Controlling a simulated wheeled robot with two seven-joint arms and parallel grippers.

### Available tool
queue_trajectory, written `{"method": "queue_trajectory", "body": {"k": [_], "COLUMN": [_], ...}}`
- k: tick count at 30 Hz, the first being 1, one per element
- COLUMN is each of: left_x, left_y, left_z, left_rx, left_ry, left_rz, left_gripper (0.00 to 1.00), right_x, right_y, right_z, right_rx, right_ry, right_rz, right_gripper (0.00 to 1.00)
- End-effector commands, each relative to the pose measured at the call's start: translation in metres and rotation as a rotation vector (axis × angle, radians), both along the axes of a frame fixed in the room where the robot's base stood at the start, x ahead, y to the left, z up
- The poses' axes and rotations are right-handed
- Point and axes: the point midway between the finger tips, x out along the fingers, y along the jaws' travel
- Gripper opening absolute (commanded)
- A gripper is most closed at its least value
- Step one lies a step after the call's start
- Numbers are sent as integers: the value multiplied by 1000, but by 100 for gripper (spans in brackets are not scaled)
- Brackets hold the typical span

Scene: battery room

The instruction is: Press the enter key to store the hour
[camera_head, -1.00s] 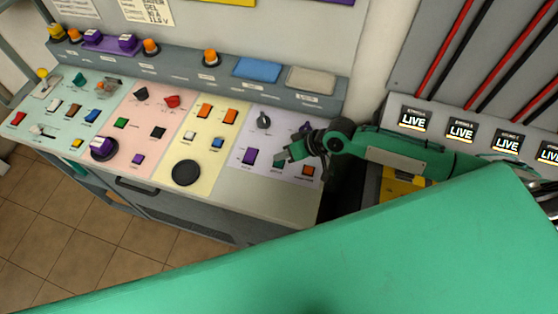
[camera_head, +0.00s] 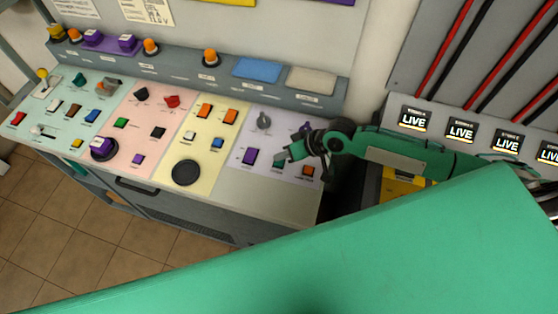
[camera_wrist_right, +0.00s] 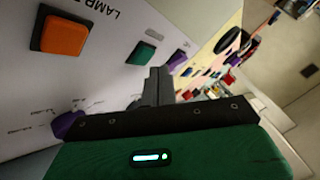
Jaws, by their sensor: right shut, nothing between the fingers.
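My right gripper (camera_head: 287,155) is over the lilac panel (camera_head: 275,129) at the right end of the control desk. Its fingers (camera_wrist_right: 155,88) are shut and empty, pointing down at the panel in the right wrist view. A green key (camera_wrist_right: 141,53) lies just beyond the fingertips; I cannot tell whether they touch it. An orange key (camera_wrist_right: 63,35) is further left in that view, beside lettering beginning "LAMP"; it also shows in the head view (camera_head: 308,172). I cannot read any label as enter. My left gripper is not in view.
A purple key (camera_head: 250,156) and a grey knob (camera_head: 264,120) are on the same panel. Yellow, pink and pale green panels with more keys continue left. A raised ledge (camera_head: 180,73) runs behind. Several "LIVE" signs (camera_head: 414,117) stand at the right.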

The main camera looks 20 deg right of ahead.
Motion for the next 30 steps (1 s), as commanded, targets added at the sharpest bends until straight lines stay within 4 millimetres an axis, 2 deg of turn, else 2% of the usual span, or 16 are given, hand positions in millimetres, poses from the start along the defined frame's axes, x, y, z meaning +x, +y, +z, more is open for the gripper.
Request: {"method": "queue_trajectory", "body": {"k": [30], "left_x": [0], "left_y": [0], "left_z": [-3], "left_rx": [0], "left_ry": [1], "left_rz": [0], "left_gripper": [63], "right_x": [0], "right_y": [0], "right_z": [-10], "right_rx": [0], "right_ry": [0], "right_rz": [0], "right_gripper": [0]}}
